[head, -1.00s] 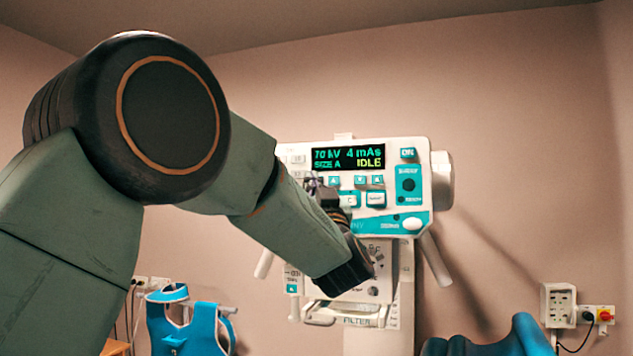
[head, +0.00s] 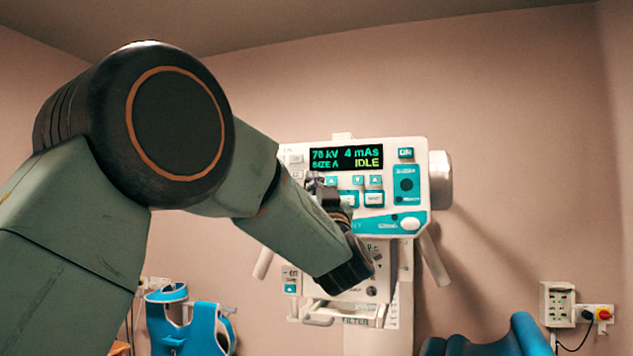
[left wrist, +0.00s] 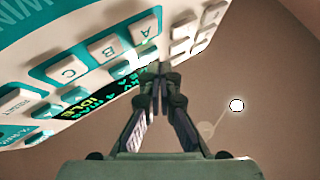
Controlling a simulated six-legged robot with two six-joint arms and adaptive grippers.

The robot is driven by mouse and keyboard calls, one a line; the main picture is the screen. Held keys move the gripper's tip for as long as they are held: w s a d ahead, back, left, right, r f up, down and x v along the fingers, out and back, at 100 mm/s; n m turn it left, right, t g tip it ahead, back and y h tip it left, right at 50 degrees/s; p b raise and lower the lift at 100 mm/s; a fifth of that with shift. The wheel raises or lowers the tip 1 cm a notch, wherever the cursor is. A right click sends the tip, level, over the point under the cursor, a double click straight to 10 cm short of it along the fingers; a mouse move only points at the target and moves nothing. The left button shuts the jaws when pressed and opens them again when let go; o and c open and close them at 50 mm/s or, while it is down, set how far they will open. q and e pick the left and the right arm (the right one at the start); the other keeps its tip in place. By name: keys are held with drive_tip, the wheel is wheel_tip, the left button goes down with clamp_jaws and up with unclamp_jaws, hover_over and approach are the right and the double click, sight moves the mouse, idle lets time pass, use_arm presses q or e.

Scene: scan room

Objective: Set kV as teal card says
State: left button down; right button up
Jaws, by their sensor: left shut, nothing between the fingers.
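The white and teal control panel (head: 428,160) is on the stand ahead. Small teal arrow buttons (head: 358,180) sit below the display. My left gripper (head: 316,181) is shut and empty at the panel's left part, partly hidden by my arm. In the left wrist view its closed fingertips (left wrist: 158,69) are close to the panel face near the A, B and C keys (left wrist: 138,28); I cannot tell whether they touch. I cannot make out a teal card.
A blue vest-like garment (head: 205,329) hangs at the lower left. A blue padded shape (head: 525,332) is at the lower right. A wall socket box (head: 557,304) with a red knob beside it is further right.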

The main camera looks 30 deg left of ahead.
use_arm(q)
drive_tip(key=shift+a, duration=0.15)
drive_tip(key=shift+w, duration=0.3)
idle(0.5)
drive_tip(key=shift+w, duration=0.15)
drive_tip(key=shift+s+d+f+b, duration=0.1)
drive_tip(key=shift+s+d+b, duration=0.1)
drive_tip(key=shift+s+b, duration=0.5)
